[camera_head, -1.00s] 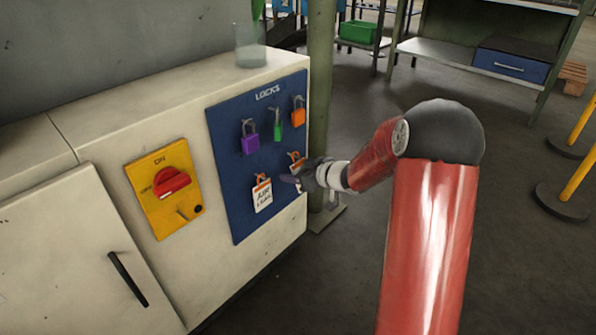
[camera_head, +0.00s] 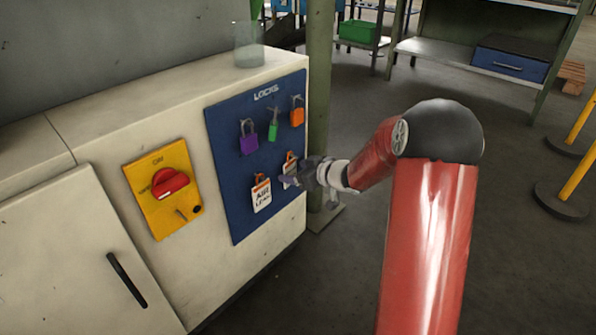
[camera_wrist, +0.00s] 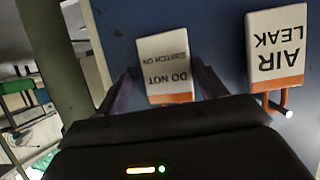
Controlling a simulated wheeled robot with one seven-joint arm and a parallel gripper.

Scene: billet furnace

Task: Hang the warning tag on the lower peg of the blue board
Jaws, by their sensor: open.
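The white warning tag with an orange top, reading "DO NOT SWITCH ON" (camera_wrist: 163,58), is upside down in the wrist view, against the blue board (camera_wrist: 222,30). In the head view the tag (camera_head: 290,168) is on the board's lower right, partly covered by my gripper (camera_head: 297,177). My gripper (camera_wrist: 163,75) is open, one finger on each side of the tag; contact cannot be told. A second tag, "AIR LEAK" (camera_head: 261,197), hangs left of it on a lower peg; that peg's tip (camera_wrist: 288,113) shows in the wrist view. Any peg behind the warning tag is hidden.
Purple (camera_head: 249,144), green (camera_head: 272,131) and orange (camera_head: 297,117) padlocks hang above the tags. A yellow switch plate (camera_head: 152,205) is left of the board. A green post (camera_head: 320,80) stands close to its right edge. Open floor lies right.

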